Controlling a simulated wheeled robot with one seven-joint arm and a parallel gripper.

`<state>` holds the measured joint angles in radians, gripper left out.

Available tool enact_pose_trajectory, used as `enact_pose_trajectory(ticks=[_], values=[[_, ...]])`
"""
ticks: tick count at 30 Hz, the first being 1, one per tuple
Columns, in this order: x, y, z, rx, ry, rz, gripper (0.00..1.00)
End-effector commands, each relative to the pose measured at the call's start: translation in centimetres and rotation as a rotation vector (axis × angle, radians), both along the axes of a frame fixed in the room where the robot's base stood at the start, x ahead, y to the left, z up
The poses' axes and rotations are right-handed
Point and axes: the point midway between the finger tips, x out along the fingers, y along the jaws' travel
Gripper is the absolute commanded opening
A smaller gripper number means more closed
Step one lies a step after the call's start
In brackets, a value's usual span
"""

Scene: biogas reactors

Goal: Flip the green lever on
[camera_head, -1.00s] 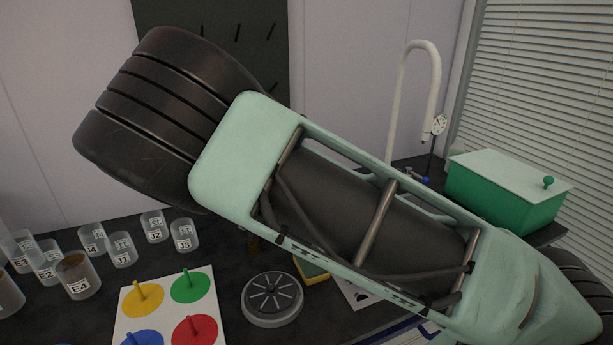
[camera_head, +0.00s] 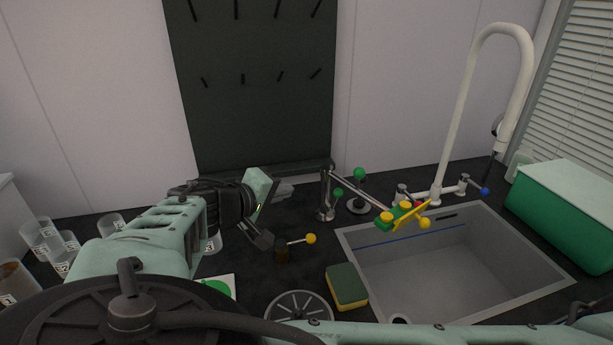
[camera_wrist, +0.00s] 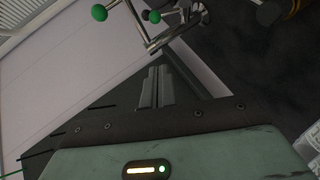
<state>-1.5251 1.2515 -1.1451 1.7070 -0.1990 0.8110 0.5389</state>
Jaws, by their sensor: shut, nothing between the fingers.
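Two green ball knobs show in the head view. One (camera_head: 359,173) tops a thin upright rod on a round base, and the other (camera_head: 338,192) is on the metal post (camera_head: 326,205) left of it. In the wrist view, two green balls (camera_wrist: 99,13) (camera_wrist: 154,16) sit on metal rods near the top. My gripper (camera_wrist: 156,72) has its two grey fingers together and empty, below these balls in the wrist picture. In the head view my gripper is left of the metal post and apart from it; its fingertips are hard to make out there.
A yellow-knobbed lever (camera_head: 311,239) stands in front of the post. A metal arm reaches right to a green block with yellow knobs (camera_head: 400,214) over the sink (camera_head: 450,270). A sponge (camera_head: 347,286) lies left of the sink. Beakers (camera_head: 40,235) stand left; a pegboard (camera_head: 250,110) is behind.

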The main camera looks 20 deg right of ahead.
Motion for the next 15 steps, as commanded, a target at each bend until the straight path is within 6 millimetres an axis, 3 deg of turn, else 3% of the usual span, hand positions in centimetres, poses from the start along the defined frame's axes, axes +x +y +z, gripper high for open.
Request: enact_pose_trajectory(ticks=[7, 15], values=[[0.9, -1.3, -0.4, -0.001, 0.002, -0.003, 0.0], [3.8, -5.3, -2.1, -0.002, 0.002, -0.006, 0.0]])
